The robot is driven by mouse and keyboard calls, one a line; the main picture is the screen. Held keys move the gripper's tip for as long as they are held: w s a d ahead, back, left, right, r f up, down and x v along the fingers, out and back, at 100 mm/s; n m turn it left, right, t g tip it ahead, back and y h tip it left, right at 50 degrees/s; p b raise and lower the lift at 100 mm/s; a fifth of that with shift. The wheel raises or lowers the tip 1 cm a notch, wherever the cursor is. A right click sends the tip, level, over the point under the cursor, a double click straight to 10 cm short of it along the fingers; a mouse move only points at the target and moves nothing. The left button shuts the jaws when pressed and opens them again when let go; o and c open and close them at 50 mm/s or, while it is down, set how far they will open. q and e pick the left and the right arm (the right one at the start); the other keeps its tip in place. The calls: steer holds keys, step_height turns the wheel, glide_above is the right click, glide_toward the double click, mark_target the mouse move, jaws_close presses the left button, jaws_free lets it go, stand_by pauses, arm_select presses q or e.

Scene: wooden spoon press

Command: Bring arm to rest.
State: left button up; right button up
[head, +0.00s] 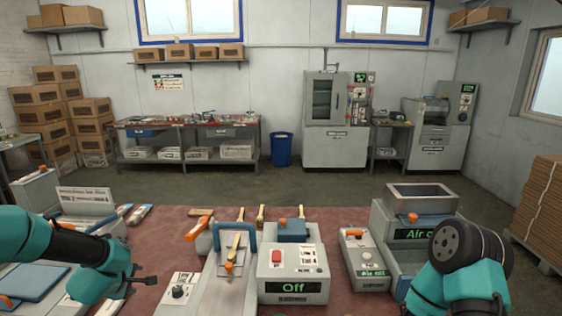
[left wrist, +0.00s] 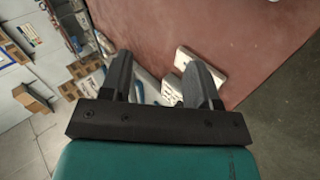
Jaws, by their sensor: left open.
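My left arm, teal and black, reaches in from the left in the head view. Its gripper (head: 146,281) hovers left of the press and holds nothing. In the left wrist view the two black fingers of the left gripper (left wrist: 160,78) are apart, with nothing between them. My right arm is at the lower right in the head view; its gripper is mostly hidden or out of frame, so its jaws cannot be judged. The press (head: 222,290) has a blue frame and stands mid-bench, with a wooden spoon (head: 235,245) on it.
A control box (head: 293,291) reading "Off" stands right of the press. A smaller box (head: 365,277) and a larger machine (head: 420,205) reading "Air" are further right. Several wooden-handled pieces lie behind the press on the red bench top (head: 335,217). Blue plates (head: 30,283) lie at left.

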arm_select(q)
steer(key=s+a+f+m+g, duration=0.1)
steer(key=s+a+f+m, duration=0.25)
steer(key=s, duration=0.35)
steer(key=s+a+f+m+g, duration=0.2)
steer(key=s+f+m, duration=0.15)
steer(key=s, duration=0.25)
steer(key=s+d+f+m+g+h, duration=0.2)
steer(key=s+d+f+m, duration=0.2)
steer(key=d+f, duration=0.6)
steer(key=s+d+f+m+g+h, duration=0.2)
steer(key=s+d+f, duration=0.4)
steer(key=d, duration=1.1)
step_height(320, 180, down, 5)
steer(key=shift+d+r+m+g, duration=0.1)
steer(key=shift+d+m+g, duration=0.3)
steer(key=shift+m+g, duration=0.4)
steer(key=shift+s, duration=0.1)
